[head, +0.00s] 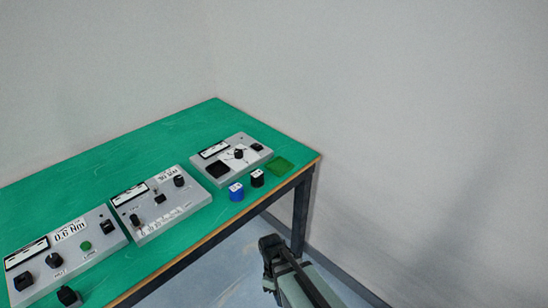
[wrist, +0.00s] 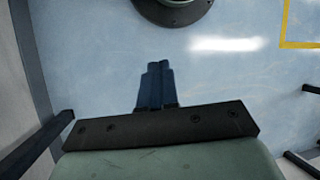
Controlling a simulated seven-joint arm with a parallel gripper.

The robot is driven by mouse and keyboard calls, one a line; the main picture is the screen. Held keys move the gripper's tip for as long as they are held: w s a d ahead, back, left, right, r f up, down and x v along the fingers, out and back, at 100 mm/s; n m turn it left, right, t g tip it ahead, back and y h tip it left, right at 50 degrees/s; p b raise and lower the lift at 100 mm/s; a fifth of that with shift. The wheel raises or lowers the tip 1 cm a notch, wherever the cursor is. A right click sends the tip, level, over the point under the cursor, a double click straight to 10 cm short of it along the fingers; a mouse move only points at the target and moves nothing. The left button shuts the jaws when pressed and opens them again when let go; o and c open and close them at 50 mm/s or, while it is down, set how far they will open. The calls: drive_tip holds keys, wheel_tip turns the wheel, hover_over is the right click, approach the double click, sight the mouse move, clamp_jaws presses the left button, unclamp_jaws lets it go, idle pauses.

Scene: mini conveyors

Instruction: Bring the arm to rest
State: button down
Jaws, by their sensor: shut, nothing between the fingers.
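My gripper (wrist: 157,68) shows in the wrist view with its two dark blue fingers side by side, shut and empty, above the pale blue floor (wrist: 90,60). In the head view part of my arm shows at the lower middle right, off the near right corner of the green table (head: 200,118). It is clear of the table top and touches none of the things on it. I cannot make out the fingers in the head view.
Several grey control boxes with knobs, one at the far right end (head: 252,139), stand along the table. A blue block (head: 236,192), a black block (head: 257,179) and a green square (head: 281,167) lie near the right edge. A yellow floor line (wrist: 284,30) shows at right.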

drive_tip(key=s+d+f+m+g+y, duration=0.1)
drive_tip(key=s+d+f+m+y, duration=0.1)
drive_tip(key=s+d+f+m, duration=0.9)
drive_tip(key=s+d+f, duration=0.3)
drive_tip(key=s+f, duration=0.2)
drive_tip(key=s, duration=0.1)
drive_tip(key=shift+d+g, duration=0.4)
